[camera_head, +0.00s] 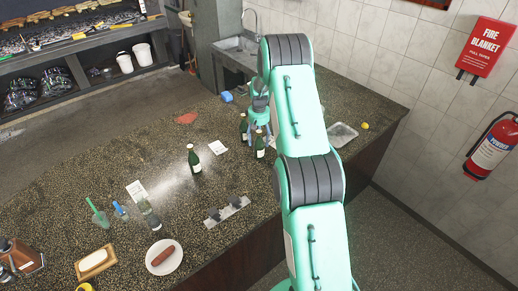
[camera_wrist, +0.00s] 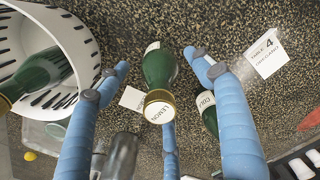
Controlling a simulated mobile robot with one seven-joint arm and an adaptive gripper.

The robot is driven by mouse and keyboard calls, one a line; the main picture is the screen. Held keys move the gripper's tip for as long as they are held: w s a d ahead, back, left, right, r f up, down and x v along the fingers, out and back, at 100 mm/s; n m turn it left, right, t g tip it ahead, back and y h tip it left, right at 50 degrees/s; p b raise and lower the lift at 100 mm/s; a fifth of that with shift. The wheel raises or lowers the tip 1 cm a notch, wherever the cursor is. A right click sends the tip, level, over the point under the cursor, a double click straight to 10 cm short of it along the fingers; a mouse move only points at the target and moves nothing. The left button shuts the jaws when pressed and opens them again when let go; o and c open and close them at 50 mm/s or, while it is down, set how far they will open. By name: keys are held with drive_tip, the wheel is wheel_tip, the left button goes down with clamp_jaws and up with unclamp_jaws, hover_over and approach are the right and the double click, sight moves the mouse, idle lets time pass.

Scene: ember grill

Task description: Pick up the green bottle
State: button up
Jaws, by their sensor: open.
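A green bottle (camera_wrist: 158,72) with a gold-rimmed cap reading "LEMON" stands between the spread blue fingers of my gripper (camera_wrist: 157,68) in the wrist view. A gap shows between the bottle and the fingers. A second green bottle (camera_wrist: 208,115) is partly hidden behind the right finger. A third green bottle (camera_wrist: 40,72) lies tilted in a white slotted basket (camera_wrist: 72,22). In the head view my gripper (camera_head: 258,130) is over two green bottles, one in front (camera_head: 260,146) and one at its left (camera_head: 243,126). Another green bottle (camera_head: 194,160) stands apart on the counter.
The dark speckled counter (camera_head: 140,160) also holds a white plate with a sausage (camera_head: 163,257), a clear bottle (camera_head: 149,214), a metal rack (camera_head: 227,211) and paper cards (camera_head: 217,147). In the wrist view, a clear glass (camera_wrist: 122,155) is close to the left finger.

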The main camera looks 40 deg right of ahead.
sight(259, 145)
drive_tip(key=shift+f, duration=0.1)
drive_tip(key=shift+f+p, duration=0.6)
drive_tip(key=shift+f, duration=1.9)
clamp_jaws()
drive_tip(key=shift+r, duration=0.2)
drive_tip(key=shift+w+r+b, duration=0.1)
drive_tip(key=shift+r+b, duration=0.35)
drive_tip(key=shift+r, duration=1)
drive_tip(key=shift+s+a+r, duration=0.1)
drive_tip(key=shift+s+r, duration=0.05)
drive_tip(key=shift+s, duration=0.15)
drive_tip(key=s+a+b, duration=0.1)
drive_tip(key=s+a, duration=0.2)
drive_tip(key=s, duration=0.3)
drive_tip(key=s+a+r+b, duration=0.1)
drive_tip(key=s+a, duration=0.3)
drive_tip(key=s, duration=0.3)
drive_tip(key=shift+s+a+r, duration=0.2)
drive_tip(key=shift+s+a, duration=0.05)
drive_tip(key=shift+s, duration=0.05)
